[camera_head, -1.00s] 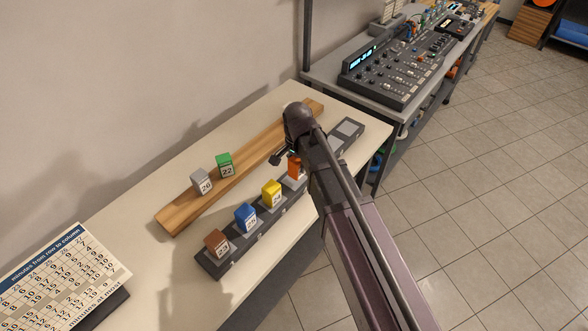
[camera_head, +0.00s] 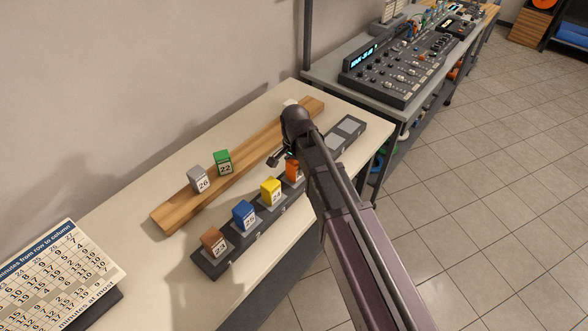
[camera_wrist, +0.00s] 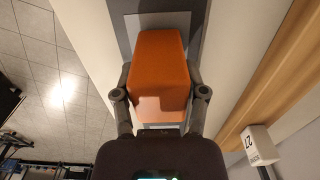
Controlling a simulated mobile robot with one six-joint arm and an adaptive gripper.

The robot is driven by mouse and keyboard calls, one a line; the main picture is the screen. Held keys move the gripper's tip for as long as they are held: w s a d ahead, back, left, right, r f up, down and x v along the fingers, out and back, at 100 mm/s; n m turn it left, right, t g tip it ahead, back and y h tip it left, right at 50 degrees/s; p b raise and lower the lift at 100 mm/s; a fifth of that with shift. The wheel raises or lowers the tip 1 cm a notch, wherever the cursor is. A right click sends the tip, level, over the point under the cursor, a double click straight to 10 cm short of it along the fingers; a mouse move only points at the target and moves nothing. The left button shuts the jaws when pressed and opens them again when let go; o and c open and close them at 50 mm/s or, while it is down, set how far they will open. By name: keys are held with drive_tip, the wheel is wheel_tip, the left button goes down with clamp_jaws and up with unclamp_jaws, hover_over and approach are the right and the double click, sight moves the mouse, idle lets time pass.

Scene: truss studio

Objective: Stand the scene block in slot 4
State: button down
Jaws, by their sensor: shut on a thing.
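The orange block (camera_head: 292,170) shows partly behind my arm in the head view, at the fourth place from the near end of the dark slotted rack (camera_head: 262,236). In the wrist view the orange block (camera_wrist: 158,75) sits between the two fingers of my gripper (camera_wrist: 160,95), which is shut on it. A grey slot plate shows around it on the rack. I cannot tell whether its base touches the slot. A brown block (camera_head: 214,242), a blue block (camera_head: 244,215) and a yellow block (camera_head: 270,191) stand in the rack's nearer slots.
A wooden rail (camera_head: 180,211) behind the rack holds a grey block (camera_head: 198,180), a green block (camera_head: 222,162) and a white block (camera_wrist: 257,143). Pale pads (camera_head: 347,126) at the rack's far end are bare. A number chart (camera_head: 62,275) stands at left.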

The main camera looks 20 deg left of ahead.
drive_tip(key=shift+f, duration=0.15)
drive_tip(key=shift+c, duration=0.7)
unclamp_jaws()
wheel_tip(320, 180, up, 12)
drive_tip(key=p, duration=1.2)
drive_tip(key=shift+r, duration=0.2)
idle(0.7)
drive_tip(key=s+d+n, duration=0.2)
drive_tip(key=s+d, duration=0.1)
drive_tip(key=d, duration=1.5)
drive_tip(key=s+d+n, duration=0.2)
drive_tip(key=d, duration=1.6)
drive_tip(key=shift+s+d+n, duration=0.15)
drive_tip(key=shift+s+n, duration=0.15)
drive_tip(key=shift+s, duration=0.1)
